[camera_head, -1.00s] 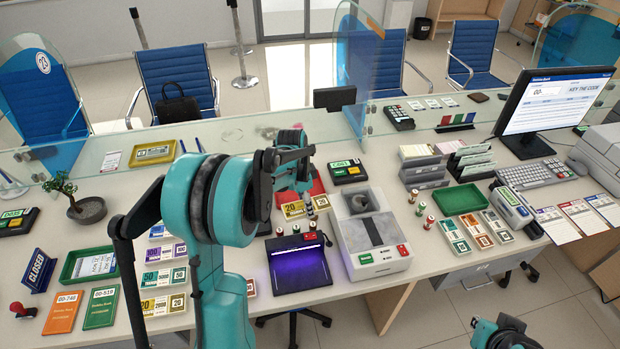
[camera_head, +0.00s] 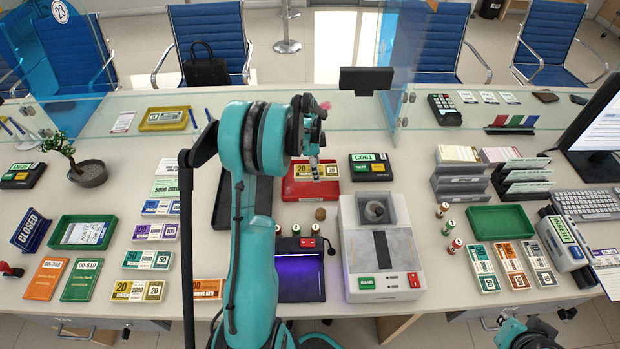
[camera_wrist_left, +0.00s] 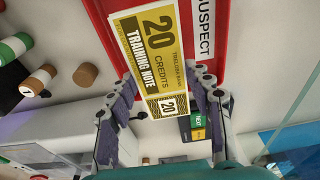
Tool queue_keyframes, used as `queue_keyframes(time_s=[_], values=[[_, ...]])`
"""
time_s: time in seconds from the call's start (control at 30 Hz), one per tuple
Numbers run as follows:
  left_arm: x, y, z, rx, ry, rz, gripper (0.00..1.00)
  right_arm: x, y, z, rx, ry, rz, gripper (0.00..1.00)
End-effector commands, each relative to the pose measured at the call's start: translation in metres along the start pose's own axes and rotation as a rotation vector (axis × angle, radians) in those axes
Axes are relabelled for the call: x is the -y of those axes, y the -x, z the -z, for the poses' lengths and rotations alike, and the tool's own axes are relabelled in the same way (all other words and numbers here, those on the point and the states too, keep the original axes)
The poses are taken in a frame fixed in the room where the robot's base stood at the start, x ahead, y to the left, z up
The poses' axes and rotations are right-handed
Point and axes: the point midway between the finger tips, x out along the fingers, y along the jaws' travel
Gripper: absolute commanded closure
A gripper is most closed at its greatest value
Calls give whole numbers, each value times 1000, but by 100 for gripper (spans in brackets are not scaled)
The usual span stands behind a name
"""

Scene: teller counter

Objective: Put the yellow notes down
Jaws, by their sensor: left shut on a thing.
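The yellow notes, marked 20 credits and training note, show in the left wrist view (camera_wrist_left: 150,45) between the fingers of my left gripper (camera_wrist_left: 168,82). In the head view the yellow notes (camera_head: 325,172) are over or in the red tray (camera_head: 311,193), below my left gripper (camera_head: 313,152). The red tray also shows in the left wrist view (camera_wrist_left: 108,12), with a white SUSPECT label. I cannot tell whether the notes touch its floor. My left gripper is shut on the notes. My right gripper (camera_head: 526,338) is at the bottom edge, partly cut off; its fingers are unclear.
A grey machine (camera_head: 382,240) and a purple-lit pad (camera_head: 297,275) stand in front of the red tray. A dark tray (camera_head: 262,190) is on its left, and a C061 device (camera_head: 370,167) on its right. A small brown cylinder (camera_head: 320,214) stands near the tray's front edge.

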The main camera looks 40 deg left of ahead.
Motion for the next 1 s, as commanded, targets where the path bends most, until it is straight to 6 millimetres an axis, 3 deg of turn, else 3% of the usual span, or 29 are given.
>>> queue_keyframes(time_s=[0.13,0.3,0.53,0.93,0.97,1.0], values=[[12,-11,-19,0,1,-1,85,0,-6,-4,0,0,0,100],[15,-18,-24,0,0,-1,85,0,-8,-6,0,0,0,100],[15,-51,-29,-1,-1,-1,85,0,-20,-14,0,0,0,100],[15,-56,-30,-1,-1,0,85,0,-22,-16,0,0,0,100],[15,-56,-30,-1,0,0,47,0,-22,-16,0,0,0,100],[15,-55,-30,-1,0,0,36,0,-22,-15,0,0,0,100]])
